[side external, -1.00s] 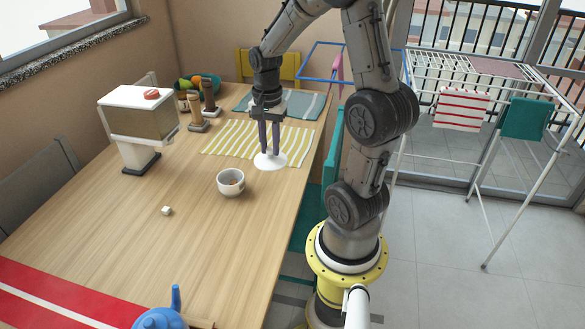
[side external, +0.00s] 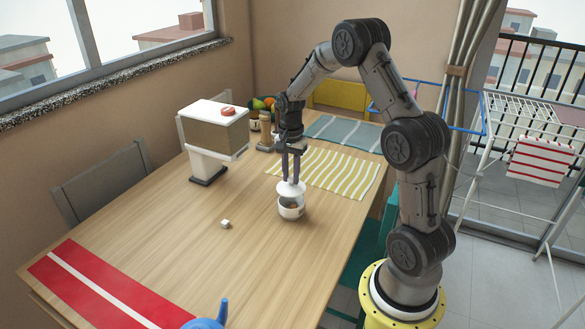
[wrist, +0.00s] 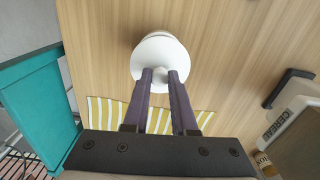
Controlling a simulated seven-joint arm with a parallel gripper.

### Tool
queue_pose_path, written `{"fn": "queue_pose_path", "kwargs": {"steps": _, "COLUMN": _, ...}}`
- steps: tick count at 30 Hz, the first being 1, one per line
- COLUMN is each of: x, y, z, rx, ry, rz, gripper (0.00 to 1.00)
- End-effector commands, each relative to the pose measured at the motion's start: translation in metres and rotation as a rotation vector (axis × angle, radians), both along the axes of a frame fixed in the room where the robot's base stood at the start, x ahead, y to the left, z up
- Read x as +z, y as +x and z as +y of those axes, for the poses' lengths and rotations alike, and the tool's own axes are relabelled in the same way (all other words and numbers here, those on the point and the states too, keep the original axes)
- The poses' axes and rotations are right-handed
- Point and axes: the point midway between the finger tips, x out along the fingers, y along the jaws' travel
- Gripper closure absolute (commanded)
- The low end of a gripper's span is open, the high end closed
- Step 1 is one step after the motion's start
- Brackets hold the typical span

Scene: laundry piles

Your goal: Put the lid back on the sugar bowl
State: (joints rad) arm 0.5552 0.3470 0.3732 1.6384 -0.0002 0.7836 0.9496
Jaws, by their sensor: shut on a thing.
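My gripper (side external: 290,180) points down and is shut on the knob of the white lid (side external: 291,188). The white sugar bowl (side external: 291,211) stands upright on the wooden table directly below. The lid is over the bowl, and part of the bowl's open mouth with its contents shows below the lid's near edge, so the lid looks slightly raised. In the wrist view the lid (wrist: 160,58) sits at the purple fingertips (wrist: 161,75) and hides most of the bowl; only a little of a white rim shows past it.
A sugar cube (side external: 225,224) lies left of the bowl. A yellow-striped mat (side external: 335,174) lies behind it, and a cereal dispenser (side external: 212,130) stands back left. Bare table surrounds the bowl.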

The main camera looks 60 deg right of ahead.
Motion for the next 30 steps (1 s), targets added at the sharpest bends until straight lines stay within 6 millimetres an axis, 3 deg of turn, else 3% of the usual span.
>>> {"fn": "queue_pose_path", "kwargs": {"steps": 12, "x": -0.033, "y": 0.000, "z": 0.000, "rx": -0.001, "ry": 0.000, "rz": 0.000, "gripper": 1.00}}
{"fn": "queue_pose_path", "kwargs": {"steps": 30, "x": -0.040, "y": 0.000, "z": 0.000, "rx": -0.001, "ry": -0.001, "rz": -0.001, "gripper": 1.00}}
